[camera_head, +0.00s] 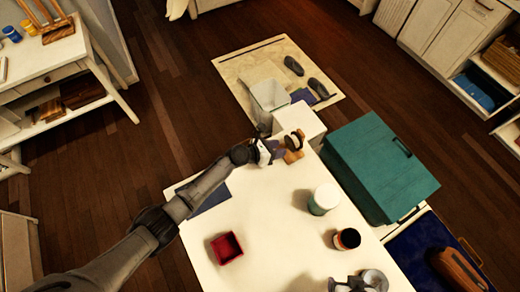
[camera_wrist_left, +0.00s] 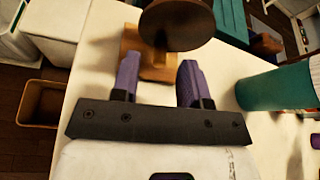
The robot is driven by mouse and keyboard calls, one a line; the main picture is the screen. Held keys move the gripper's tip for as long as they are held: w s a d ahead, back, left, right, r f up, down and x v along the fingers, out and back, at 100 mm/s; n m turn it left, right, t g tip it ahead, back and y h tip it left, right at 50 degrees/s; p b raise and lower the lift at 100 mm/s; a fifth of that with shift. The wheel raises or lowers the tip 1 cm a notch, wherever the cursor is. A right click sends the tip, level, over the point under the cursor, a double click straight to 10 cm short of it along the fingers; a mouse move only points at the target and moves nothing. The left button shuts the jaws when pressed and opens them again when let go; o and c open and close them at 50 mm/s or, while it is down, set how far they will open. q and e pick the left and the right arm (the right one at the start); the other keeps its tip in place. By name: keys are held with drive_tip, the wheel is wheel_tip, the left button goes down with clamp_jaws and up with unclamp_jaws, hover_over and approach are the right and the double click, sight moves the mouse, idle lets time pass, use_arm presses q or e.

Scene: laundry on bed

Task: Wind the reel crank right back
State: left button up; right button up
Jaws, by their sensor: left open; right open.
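The reel (camera_head: 293,142) stands on the far end of the white table, a dark round drum on a wooden stand. In the left wrist view the brown drum (camera_wrist_left: 177,24) is just beyond the fingers, above its wooden base (camera_wrist_left: 150,66). I cannot make out the crank handle in either view. My left gripper (camera_head: 274,152) is beside the reel. Its purple fingers (camera_wrist_left: 158,82) are apart with nothing clearly between them, pointing at the stand. My right gripper (camera_head: 358,282) is low at the bottom edge of the head view, open and away from the reel.
The white table (camera_head: 275,215) holds a red square box (camera_head: 227,247), a white-and-teal cup (camera_head: 323,199) and a dark jar (camera_head: 347,239). A white box (camera_head: 300,120) stands behind the reel. A large teal chest (camera_head: 375,165) is to the right. The table's middle is mostly clear.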

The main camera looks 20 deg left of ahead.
use_arm(q)
drive_tip(key=p+v, duration=0.2)
drive_tip(key=v, duration=1)
drive_tip(key=shift+p, duration=0.3)
